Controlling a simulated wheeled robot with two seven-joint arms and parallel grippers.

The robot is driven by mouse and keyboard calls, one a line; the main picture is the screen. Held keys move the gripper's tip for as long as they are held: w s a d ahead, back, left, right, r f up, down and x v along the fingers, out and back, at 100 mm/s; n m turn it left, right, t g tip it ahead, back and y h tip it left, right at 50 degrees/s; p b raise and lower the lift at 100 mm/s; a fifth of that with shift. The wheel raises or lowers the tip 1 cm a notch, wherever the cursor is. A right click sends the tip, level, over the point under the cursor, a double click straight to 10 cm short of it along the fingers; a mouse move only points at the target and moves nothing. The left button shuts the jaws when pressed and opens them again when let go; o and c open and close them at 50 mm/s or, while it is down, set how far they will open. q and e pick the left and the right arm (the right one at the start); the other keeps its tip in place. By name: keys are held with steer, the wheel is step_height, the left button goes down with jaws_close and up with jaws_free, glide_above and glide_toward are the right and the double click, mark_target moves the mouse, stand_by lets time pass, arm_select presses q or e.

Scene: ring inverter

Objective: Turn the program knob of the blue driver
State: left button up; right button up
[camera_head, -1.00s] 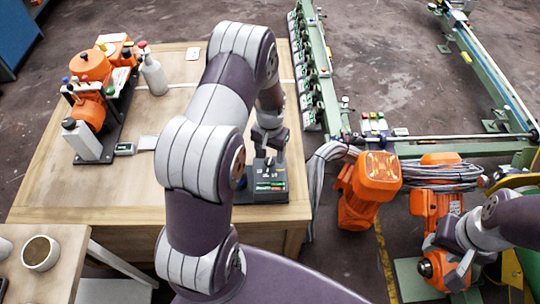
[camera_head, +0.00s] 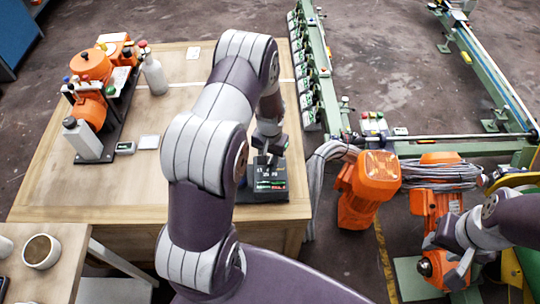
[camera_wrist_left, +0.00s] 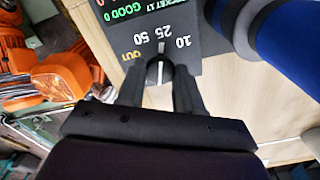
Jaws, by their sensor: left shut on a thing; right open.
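The program knob (camera_wrist_left: 160,69) is a dark round knob with a white pointer line, on a black panel (camera_wrist_left: 185,52) marked OUT, 10, 25 and 50. The pointer points toward 25 in the left wrist view. My left gripper (camera_wrist_left: 161,84) is shut on the knob, one dark finger on each side. The gripper (camera_head: 268,142) and panel (camera_head: 270,183) also show in the head view, where the knob is hard to make out. A blue cylinder (camera_wrist_left: 285,30), likely the blue driver, lies beside the panel. My right gripper (camera_head: 460,274) is open beside an orange machine's round end.
The panel stands at the right front of a wooden table (camera_head: 110,185). An orange machine (camera_head: 90,68) and a grey bottle (camera_head: 154,75) stand on its far left. Orange units (camera_head: 368,190) with grey cables stand right of the table.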

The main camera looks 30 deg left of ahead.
arm_select(q)
steer(key=n, duration=0.8)
steer(key=shift+p, duration=0.3)
steer(key=n, duration=0.3)
steer(key=shift+n, duration=2.1)
steer(key=shift+r, duration=0.1)
steer(key=o, duration=1)
